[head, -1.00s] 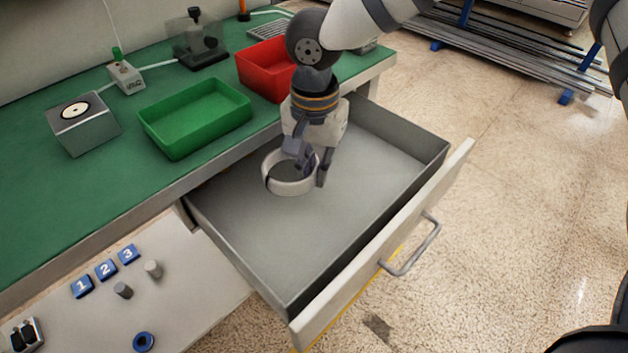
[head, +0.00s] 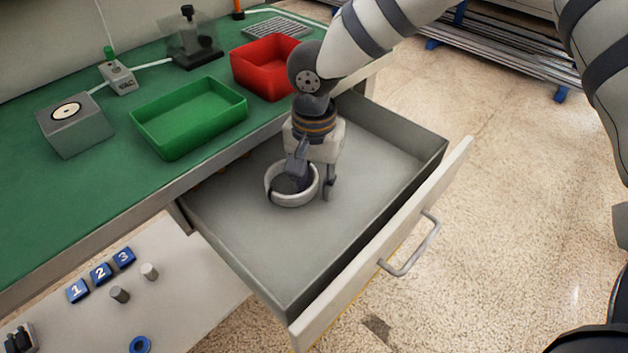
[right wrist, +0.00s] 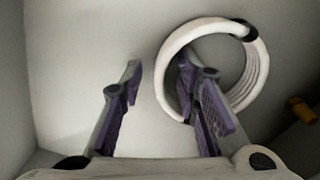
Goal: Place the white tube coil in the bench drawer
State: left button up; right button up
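The white tube coil (head: 293,199) lies flat, apparently on the floor of the open bench drawer (head: 250,235), left of the drawer's middle. My right gripper (head: 313,186) points down into the drawer at the coil's right side. In the right wrist view its two fingers stand apart, one inside the ring of the coil (right wrist: 262,68) and one outside it. A gap shows between the outer finger and the tube, so the gripper (right wrist: 160,80) is open around the coil's wall. A dark band shows on the coil. My left gripper is not in view.
The drawer's front panel (head: 345,285) with its handle (head: 415,250) stands pulled out from the green bench (head: 50,215). A green bin (head: 190,115) and a red bin (head: 262,68) sit on the bench near its edge. The drawer floor is otherwise largely clear.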

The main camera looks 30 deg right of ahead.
jog(key=shift+r, duration=0.1)
